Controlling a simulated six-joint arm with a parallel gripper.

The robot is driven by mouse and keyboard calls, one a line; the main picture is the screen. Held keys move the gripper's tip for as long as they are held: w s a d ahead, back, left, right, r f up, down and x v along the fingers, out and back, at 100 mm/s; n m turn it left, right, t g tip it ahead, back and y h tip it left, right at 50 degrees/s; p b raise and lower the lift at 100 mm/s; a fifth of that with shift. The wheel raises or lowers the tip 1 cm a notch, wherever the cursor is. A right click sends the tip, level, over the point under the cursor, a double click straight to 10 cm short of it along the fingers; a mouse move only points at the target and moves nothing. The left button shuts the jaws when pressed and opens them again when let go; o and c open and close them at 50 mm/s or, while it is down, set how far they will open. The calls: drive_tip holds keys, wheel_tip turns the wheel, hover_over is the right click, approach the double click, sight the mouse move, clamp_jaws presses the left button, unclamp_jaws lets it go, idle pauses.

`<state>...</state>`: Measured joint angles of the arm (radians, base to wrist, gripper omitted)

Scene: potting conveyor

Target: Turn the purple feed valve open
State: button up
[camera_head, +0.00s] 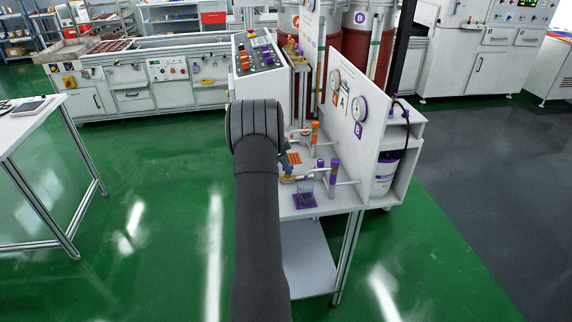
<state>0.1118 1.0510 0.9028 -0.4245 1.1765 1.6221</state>
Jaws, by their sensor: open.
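The purple feed line stands at the near end of the white bench, by the panel marked B. It has an upright purple-topped post (334,172), a smaller purple piece (320,164) and a brass-coloured spout (289,179). Small purple parts show above the spout, close to my arm's edge; I cannot tell which piece is the valve handle or how it is turned. A clear beaker (306,191) stands on a purple mat (311,204) by the spout. My arm rises from the bottom, left of these parts in the picture.
Orange fittings (315,133) stand farther back on the bench. A white panel with gauges (359,107) rises on the right, beside a purple-labelled container (384,172). A control box (262,62) is behind. A white table (27,127) stands left; green floor lies between.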

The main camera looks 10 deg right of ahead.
drive_tip(key=v, duration=1.7)
drive_tip(key=shift+a, duration=0.1)
drive_tip(key=x, duration=1.7)
drive_tip(key=shift+f, duration=0.15)
